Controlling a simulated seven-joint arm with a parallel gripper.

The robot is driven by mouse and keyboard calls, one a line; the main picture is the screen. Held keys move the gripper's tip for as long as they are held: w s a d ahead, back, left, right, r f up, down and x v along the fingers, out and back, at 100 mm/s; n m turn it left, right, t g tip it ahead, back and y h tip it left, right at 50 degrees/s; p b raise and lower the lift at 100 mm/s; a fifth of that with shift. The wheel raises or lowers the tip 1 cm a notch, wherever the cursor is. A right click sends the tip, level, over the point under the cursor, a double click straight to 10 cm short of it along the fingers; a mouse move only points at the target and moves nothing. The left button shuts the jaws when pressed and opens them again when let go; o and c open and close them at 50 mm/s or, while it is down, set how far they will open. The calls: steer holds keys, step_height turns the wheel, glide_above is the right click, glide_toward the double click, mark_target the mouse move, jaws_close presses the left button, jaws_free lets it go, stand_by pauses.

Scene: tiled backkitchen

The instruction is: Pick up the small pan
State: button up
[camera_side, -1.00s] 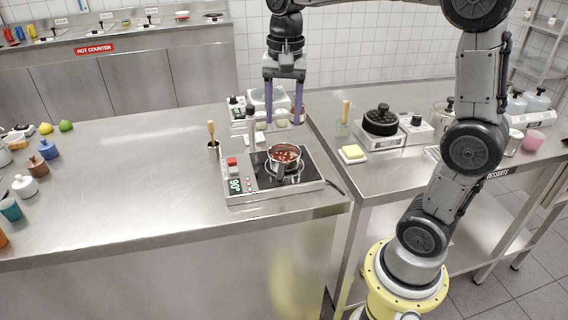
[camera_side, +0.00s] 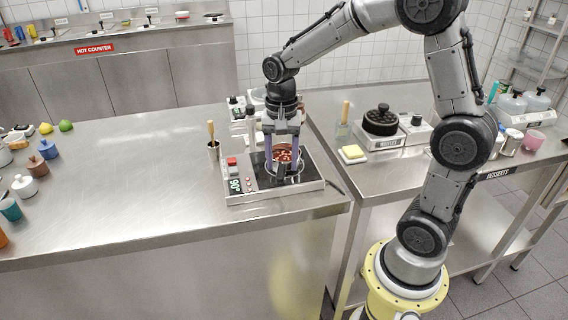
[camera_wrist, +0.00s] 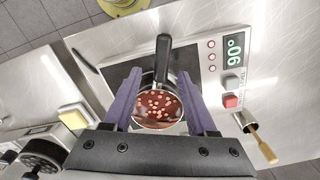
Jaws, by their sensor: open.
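The small pan (camera_side: 284,158) stands on the hot plate (camera_side: 238,197) and holds a red-brown content with several pale pieces. In the wrist view the pan (camera_wrist: 157,125) sits between my two fingers, with its dark handle (camera_wrist: 162,55) pointing up the picture. My gripper (camera_side: 284,168) points down over the pan in the side view. In the wrist view my gripper (camera_wrist: 158,86) is open, with one purple finger on each side of the pan. I cannot tell whether the fingers touch the pan walls.
The hot plate's display reads 90°, beside a red button (camera_wrist: 231,101). A metal cup with a wooden-handled tool (camera_side: 213,148) stands to its left. A yellow sponge (camera_side: 352,152) and a waffle iron (camera_side: 381,122) are on the right counter. The left counter's middle is clear.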

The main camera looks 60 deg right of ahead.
steer(key=shift+f, duration=1.35)
jaws_close()
